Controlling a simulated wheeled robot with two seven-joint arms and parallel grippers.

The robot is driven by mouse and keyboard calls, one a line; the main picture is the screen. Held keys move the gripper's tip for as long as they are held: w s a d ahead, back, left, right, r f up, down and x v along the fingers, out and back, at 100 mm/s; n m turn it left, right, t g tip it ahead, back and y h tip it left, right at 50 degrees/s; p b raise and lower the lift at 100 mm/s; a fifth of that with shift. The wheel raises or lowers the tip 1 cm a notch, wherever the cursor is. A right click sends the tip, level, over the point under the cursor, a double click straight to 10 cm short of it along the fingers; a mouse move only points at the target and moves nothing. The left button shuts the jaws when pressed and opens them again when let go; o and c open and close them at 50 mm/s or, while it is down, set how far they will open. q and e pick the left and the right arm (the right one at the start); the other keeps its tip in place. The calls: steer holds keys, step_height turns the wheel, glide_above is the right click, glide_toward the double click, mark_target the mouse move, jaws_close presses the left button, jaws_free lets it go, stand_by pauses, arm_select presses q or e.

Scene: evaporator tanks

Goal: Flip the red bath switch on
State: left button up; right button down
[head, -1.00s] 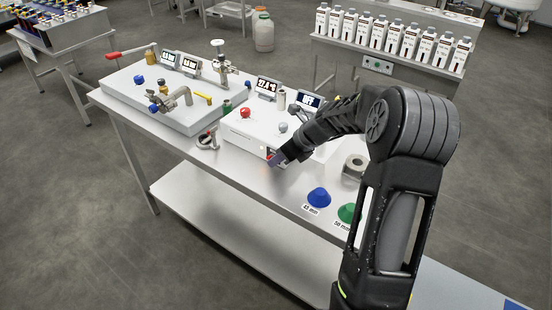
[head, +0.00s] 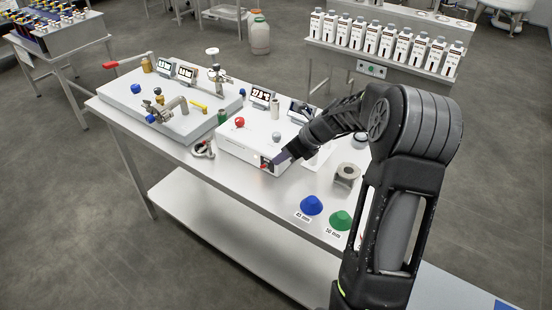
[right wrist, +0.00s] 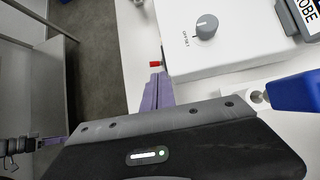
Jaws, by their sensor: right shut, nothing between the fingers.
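The white bath box (head: 243,149) stands on the steel table. A small red switch (head: 265,165) sits on a dark plate low on its front face, near the right end. The switch shows as a red stub (right wrist: 155,64) in the right wrist view. My right gripper (head: 278,158) is shut and empty, just right of the switch in the head view. Its purple fingers (right wrist: 157,92) lie close beside the red stub; I cannot tell whether they touch. My left gripper (right wrist: 50,141) seems to show small at the left edge of the wrist view, its jaws unclear.
A red knob (head: 239,122) and a grey knob (right wrist: 206,26) are on the box top. A metal ring (head: 346,174), blue cone (head: 311,205) and green cone (head: 340,219) stand to the right. A grey unit with valves (head: 150,118) stands left. The front left tabletop is clear.

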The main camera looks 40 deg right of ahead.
arm_select(q)
steer(key=shift+w+d+r, duration=0.1)
steer(key=shift+d+r, duration=0.2)
steer(key=shift+d, duration=0.1)
arm_select(e)
steer(key=s+d+r, duration=0.2)
steer(key=r, duration=0.1)
steer(key=shift+s+d, duration=0.35)
steer(key=shift+d, duration=0.05)
steer(key=shift+f, duration=0.1)
